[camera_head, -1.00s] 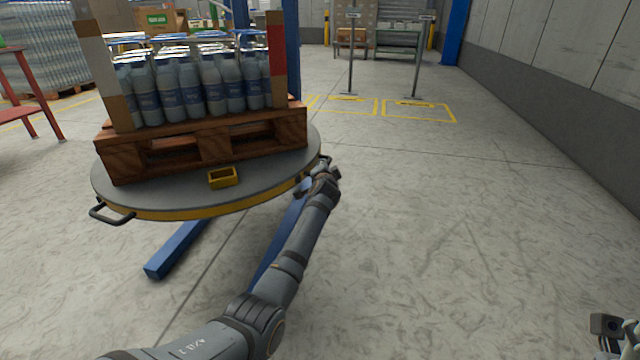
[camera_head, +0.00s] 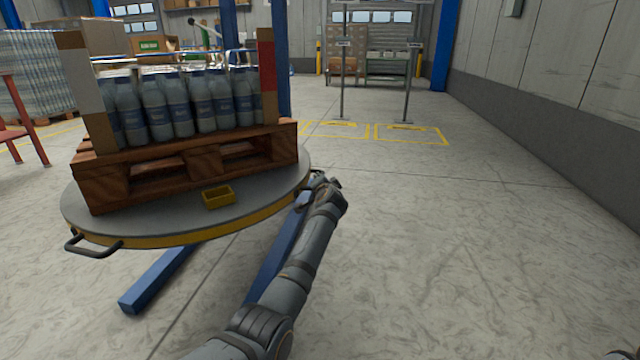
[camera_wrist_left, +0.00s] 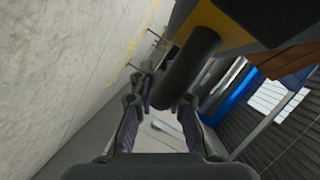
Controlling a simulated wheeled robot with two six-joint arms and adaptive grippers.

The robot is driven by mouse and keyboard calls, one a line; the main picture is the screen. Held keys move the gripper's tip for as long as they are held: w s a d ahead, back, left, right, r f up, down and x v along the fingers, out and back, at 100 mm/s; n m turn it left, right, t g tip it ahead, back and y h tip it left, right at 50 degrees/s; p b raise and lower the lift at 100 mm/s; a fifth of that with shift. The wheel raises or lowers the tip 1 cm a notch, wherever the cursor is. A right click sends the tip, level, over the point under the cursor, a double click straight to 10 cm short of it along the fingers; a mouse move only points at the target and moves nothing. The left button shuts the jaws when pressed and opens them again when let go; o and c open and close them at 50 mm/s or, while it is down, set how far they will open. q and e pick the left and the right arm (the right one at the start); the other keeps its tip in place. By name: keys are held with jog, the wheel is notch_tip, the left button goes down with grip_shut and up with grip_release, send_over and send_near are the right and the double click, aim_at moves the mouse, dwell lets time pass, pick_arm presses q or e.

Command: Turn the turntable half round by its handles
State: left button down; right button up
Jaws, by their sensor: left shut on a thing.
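The round grey turntable (camera_head: 240,208) with a yellow rim stands left of centre in the head view. It carries a wooden pallet (camera_head: 203,162) loaded with several bottles (camera_head: 178,105). A black handle (camera_head: 93,246) sticks out free at its near left. My left gripper (camera_head: 322,181) is at the right edge of the turntable. In the left wrist view, my left gripper (camera_wrist_left: 165,105) is shut on another dark handle (camera_wrist_left: 187,68), whose far part its fingers partly hide. My right gripper is out of view; only a dark sliver shows at the bottom right corner.
A small yellow box (camera_head: 218,196) sits on the turntable's front. Blue floor legs (camera_head: 158,278) reach out below it. A red frame (camera_head: 22,125) stands at the far left. Two sign posts (camera_head: 408,85) stand at the back. The floor right of my arm is clear.

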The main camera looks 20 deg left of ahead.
pick_arm(q)
jog(key=shift+f, duration=0.1)
jog(key=c, duration=1.3)
grip_release()
jog(key=shift+c, duration=0.2)
jog(key=v, duration=1.2)
jog(key=shift+a, duration=0.1)
